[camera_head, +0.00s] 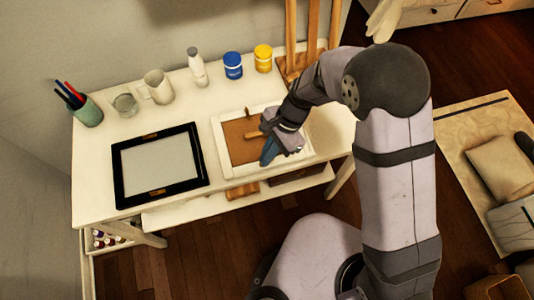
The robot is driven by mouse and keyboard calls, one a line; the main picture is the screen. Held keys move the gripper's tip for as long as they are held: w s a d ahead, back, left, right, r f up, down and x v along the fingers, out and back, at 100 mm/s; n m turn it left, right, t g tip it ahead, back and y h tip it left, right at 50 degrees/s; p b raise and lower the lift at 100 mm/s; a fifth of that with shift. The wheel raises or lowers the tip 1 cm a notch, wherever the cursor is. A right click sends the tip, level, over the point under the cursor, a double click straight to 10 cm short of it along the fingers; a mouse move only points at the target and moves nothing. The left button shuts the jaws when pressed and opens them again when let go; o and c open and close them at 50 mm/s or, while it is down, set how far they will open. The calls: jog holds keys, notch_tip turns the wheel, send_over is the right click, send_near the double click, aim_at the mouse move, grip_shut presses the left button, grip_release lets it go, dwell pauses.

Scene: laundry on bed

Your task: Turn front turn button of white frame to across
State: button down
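The white frame (224,158) lies flat on the white table, with a brown backing board (238,149) inside it. A small dark piece (248,113), seemingly a turn button, shows at its back edge. A light wooden bar (253,135) sticks out over the middle of the board; I cannot tell what it belongs to. My gripper (266,142) is over the right part of the frame, with a blue-grey finger reaching down near the front edge. The front turn button is not clearly visible and may be behind my gripper. The finger opening and any contact cannot be made out.
A black frame (120,177) lies to the left. Behind stand a pen cup (89,113), a glass (125,105), a mug (159,87), a white bottle (197,69), blue (233,66) and yellow (263,58) jars, and a wooden easel (290,62).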

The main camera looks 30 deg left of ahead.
jog(key=n, duration=0.1)
jog(key=n+h, duration=0.1)
jog(key=n+p, duration=0.1)
jog(key=shift+w+a+n, duration=0.1)
jog(key=shift+a+n, duration=0.15)
jog(key=shift+n, duration=0.15)
jog(key=n+h, duration=0.1)
jog(key=n, duration=0.2)
jog(key=shift+a+n+h, duration=0.2)
jog(key=shift+n+h, duration=0.1)
jog(key=shift+h, duration=0.1)
jog(key=n, duration=0.1)
jog(key=n+h, duration=0.1)
jog(key=n, duration=0.1)
jog(key=shift+a+n, duration=0.2)
jog(key=shift+n, duration=0.1)
jog(key=shift+s+a+n+t+h, duration=0.15)
jog(key=shift+n+h, duration=0.3)
jog(key=shift+n, duration=0.6)
jog(key=shift+s+n+t+h, duration=0.1)
jog(key=shift+n+t+h, duration=0.25)
jog(key=shift+n, duration=0.7)
jog(key=c, duration=2)
grip_release()
jog(key=shift+w+r, duration=0.1)
jog(key=b+v, duration=0.2)
jog(key=v, duration=0.5)
